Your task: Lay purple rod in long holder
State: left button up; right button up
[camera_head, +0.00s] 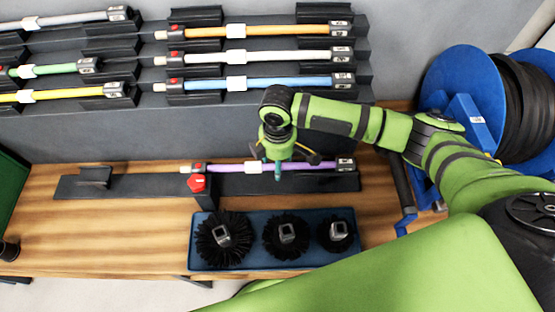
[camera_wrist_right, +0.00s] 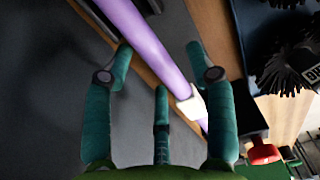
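The purple rod (camera_head: 310,165) lies along the right part of the long holder (camera_head: 130,187), a low black bar on the wooden bench. Its right end is over the right cradle, and its collar is by the holder's red knob (camera_head: 197,183). My right gripper (camera_head: 277,165) is over the rod's middle, fingers pointing down. In the right wrist view, the fingers (camera_wrist_right: 160,50) are spread with the purple rod (camera_wrist_right: 152,42) and its white band crossing beyond and between them. I cannot tell if they touch it. My left gripper is out of view.
A blue tray (camera_head: 193,262) with three black brushes stands just in front of the holder. Behind, a stepped rack (camera_head: 145,100) bears several coloured rods. A blue reel (camera_head: 455,75) stands at the right.

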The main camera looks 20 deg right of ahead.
notch_tip(320, 180, up, 12)
dwell(0.6)
jog(key=shift+s, duration=0.1)
